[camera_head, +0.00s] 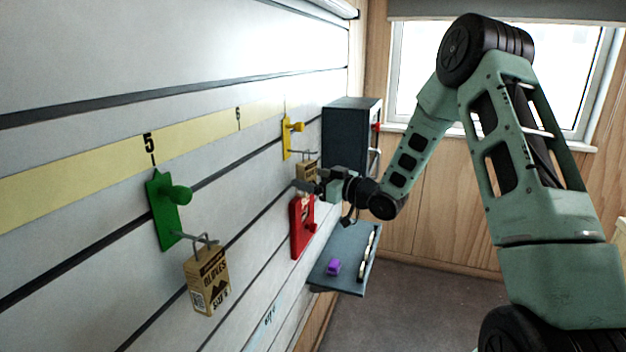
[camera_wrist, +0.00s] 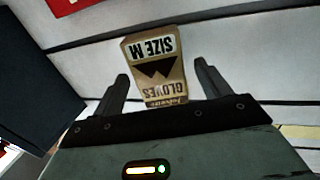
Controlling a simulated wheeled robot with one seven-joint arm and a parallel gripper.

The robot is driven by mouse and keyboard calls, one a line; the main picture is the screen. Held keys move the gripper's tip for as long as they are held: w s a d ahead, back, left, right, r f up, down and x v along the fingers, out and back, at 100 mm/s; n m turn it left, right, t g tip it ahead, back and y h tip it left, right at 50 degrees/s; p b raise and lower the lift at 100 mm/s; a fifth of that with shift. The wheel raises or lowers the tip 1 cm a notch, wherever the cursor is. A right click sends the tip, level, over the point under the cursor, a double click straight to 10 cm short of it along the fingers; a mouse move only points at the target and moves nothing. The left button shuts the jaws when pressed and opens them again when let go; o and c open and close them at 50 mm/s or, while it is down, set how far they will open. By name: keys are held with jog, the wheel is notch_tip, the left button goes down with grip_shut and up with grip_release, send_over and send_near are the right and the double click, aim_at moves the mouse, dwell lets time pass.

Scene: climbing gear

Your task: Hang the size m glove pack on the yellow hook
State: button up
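The size M glove pack (camera_head: 307,171) is a small brown carton just below the yellow hook (camera_head: 287,139), whose plate is on the wall strip. A thin rod reaches from the hook to the pack's top, so the pack appears to hang there. The wrist view shows the pack (camera_wrist: 156,70) upside down, with SIZE M and GLOVES readable. My gripper (camera_head: 306,187) is at the pack's lower part. In the wrist view my gripper (camera_wrist: 161,72) is open, its fingers on either side of the pack with gaps visible.
A green hook (camera_head: 165,210) at left holds another glove carton (camera_head: 207,279). A red hook plate (camera_head: 301,228) is just below my gripper. A dark cabinet (camera_head: 349,135) stands close behind. A grey shelf (camera_head: 337,277) below bears a purple object (camera_head: 333,267). Floor room is free at right.

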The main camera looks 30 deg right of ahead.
jog(key=shift+s, duration=0.1)
jog(key=b+v, duration=0.4)
jog(key=v, duration=1.3)
jog(key=shift+s+d, duration=0.1)
jog(key=w+a+f+g+h, duration=0.1)
jog(key=a+f+g+h, duration=0.15)
jog(key=a, duration=0.75)
jog(key=w+a+f+g+h, duration=0.15)
jog(key=a+g, duration=0.25)
jog(key=a, duration=0.5)
jog(key=s+a+f+n+g+h, duration=0.1)
jog(key=s+a+g, duration=0.4)
jog(key=s, duration=0.8)
jog(key=s+a+f+n+g+h, duration=0.1)
jog(key=s+a+n+g, duration=0.1)
jog(key=s+a+g, duration=0.3)
jog(key=s+a, duration=0.4)
jog(key=s, duration=0.5)
jog(key=shift+s+a, duration=0.25)
jog(key=shift+a, duration=0.15)
jog(key=shift+f, duration=0.1)
